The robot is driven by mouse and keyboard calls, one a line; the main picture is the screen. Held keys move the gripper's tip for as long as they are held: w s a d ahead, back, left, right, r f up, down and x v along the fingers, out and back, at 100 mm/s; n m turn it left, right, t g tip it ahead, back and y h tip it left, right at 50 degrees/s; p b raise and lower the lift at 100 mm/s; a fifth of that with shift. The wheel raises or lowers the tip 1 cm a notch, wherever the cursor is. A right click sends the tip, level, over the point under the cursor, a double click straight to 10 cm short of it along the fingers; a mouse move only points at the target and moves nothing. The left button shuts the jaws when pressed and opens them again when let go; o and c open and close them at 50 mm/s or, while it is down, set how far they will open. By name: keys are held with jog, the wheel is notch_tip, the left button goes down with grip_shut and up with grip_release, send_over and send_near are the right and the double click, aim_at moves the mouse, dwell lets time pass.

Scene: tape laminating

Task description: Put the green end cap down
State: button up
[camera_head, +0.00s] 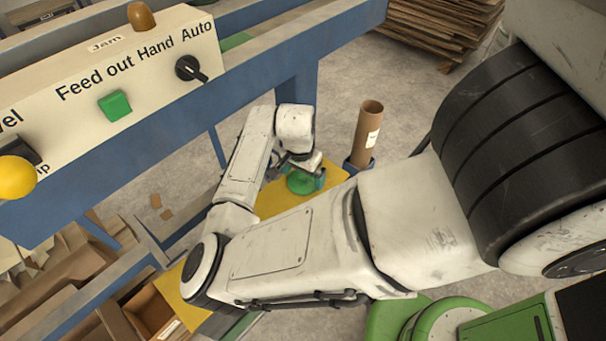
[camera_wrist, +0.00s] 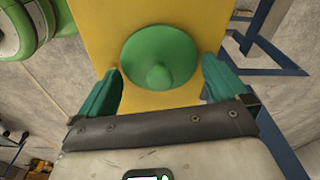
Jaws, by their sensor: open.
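The green end cap (camera_wrist: 158,60) is a round disc with a raised knob at its middle. It lies on a yellow surface (camera_wrist: 102,30), which also shows in the head view (camera_head: 275,202). In the head view the cap (camera_head: 300,184) sits just under my gripper. In the wrist view my gripper (camera_wrist: 160,85) is open, with one teal finger to the left of the cap and one to the right. The fingers look apart from the cap's rim. In the head view my arm hides part of the yellow surface.
A brown cardboard tube (camera_head: 368,135) stands upright in a blue holder right of the cap. A control panel (camera_head: 60,110) on a blue frame (camera_head: 300,85) is at the upper left. Cardboard boxes (camera_head: 110,318) are at the lower left. Flat cardboard (camera_head: 440,30) is stacked at the back.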

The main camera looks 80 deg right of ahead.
aim_at(300, 184)
notch_tip(300, 184, up, 12)
jog(key=a+b, duration=0.1)
jog(key=shift+w+a+f, duration=0.15)
jog(key=shift+w+f, duration=0.05)
jog(key=shift+w, duration=0.05)
dwell(0.5)
